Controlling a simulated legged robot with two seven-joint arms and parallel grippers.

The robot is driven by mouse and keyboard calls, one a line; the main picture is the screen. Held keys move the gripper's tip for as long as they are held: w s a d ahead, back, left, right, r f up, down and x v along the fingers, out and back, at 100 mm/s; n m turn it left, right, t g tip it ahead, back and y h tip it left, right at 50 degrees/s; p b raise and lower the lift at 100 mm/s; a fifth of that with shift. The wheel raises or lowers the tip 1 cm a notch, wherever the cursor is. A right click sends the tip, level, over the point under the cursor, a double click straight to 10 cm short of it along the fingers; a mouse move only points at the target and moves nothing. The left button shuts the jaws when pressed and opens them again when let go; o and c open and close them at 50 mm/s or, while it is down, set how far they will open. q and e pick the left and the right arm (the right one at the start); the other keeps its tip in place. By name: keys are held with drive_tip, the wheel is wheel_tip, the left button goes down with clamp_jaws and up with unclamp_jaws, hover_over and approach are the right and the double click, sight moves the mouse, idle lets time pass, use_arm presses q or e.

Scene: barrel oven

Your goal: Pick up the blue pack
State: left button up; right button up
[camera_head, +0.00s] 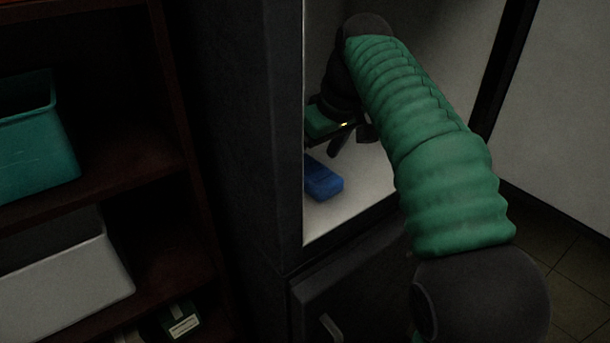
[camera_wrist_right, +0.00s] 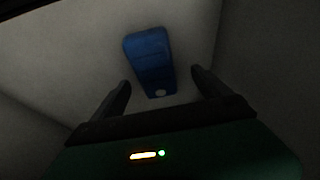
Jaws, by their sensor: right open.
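The blue pack (camera_head: 323,180) lies on the pale floor of an open cabinet compartment, close to its left edge in the head view. In the right wrist view the blue pack (camera_wrist_right: 150,62) shows ahead of the fingers, between their lines, with a small pale round spot at its near end. My right gripper (camera_head: 350,140) reaches into the compartment, above and a little beyond the pack. The pack appears apart from both fingers. My left gripper is not in view.
The dark cabinet side (camera_head: 235,120) bounds the compartment on the left, and a pale door or panel (camera_head: 570,110) stands on the right. A closed dark drawer or door (camera_head: 345,290) is below. A shelf at left holds a teal bin (camera_head: 35,145) and a white bin (camera_head: 70,285).

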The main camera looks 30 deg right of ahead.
sight(311, 168)
drive_tip(key=w+f, duration=0.1)
drive_tip(key=f, duration=0.2)
drive_tip(key=w+d+f, duration=0.1)
drive_tip(key=shift+w+f, duration=0.25)
drive_tip(key=shift+w, duration=0.1)
drive_tip(key=shift+d+f, duration=0.15)
drive_tip(key=shift+f, duration=0.05)
drive_tip(key=shift+s+r, duration=0.1)
drive_tip(key=shift+s, duration=0.15)
drive_tip(key=shift+w+a, duration=0.1)
drive_tip(key=shift+a, duration=0.35)
drive_tip(key=c, duration=0.7)
drive_tip(key=shift+d, duration=0.2)
drive_tip(key=c, duration=1.1)
